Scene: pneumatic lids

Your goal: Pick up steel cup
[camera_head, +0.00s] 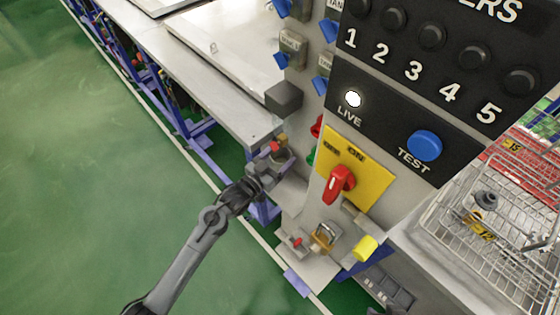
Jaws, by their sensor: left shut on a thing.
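My left gripper (268,170) reaches in from the lower left to the side of the grey control cabinet. It is shut on a small round grey metal thing that looks like the steel cup (284,157). The cup is small in this view and partly hidden by the gripper fingers. A small red part and a yellow-brown part show right beside the cup's rim. I cannot tell whether the cup touches the ledge below it. My right gripper is not in view.
The cabinet has a yellow plate with a red switch (338,184), a blue TEST button (425,146) and numbered black knobs. A brass-coloured padlock (323,238) sits low on it. A wire basket (505,215) stands at right. A long metal bench (205,80) runs behind; green floor lies open left.

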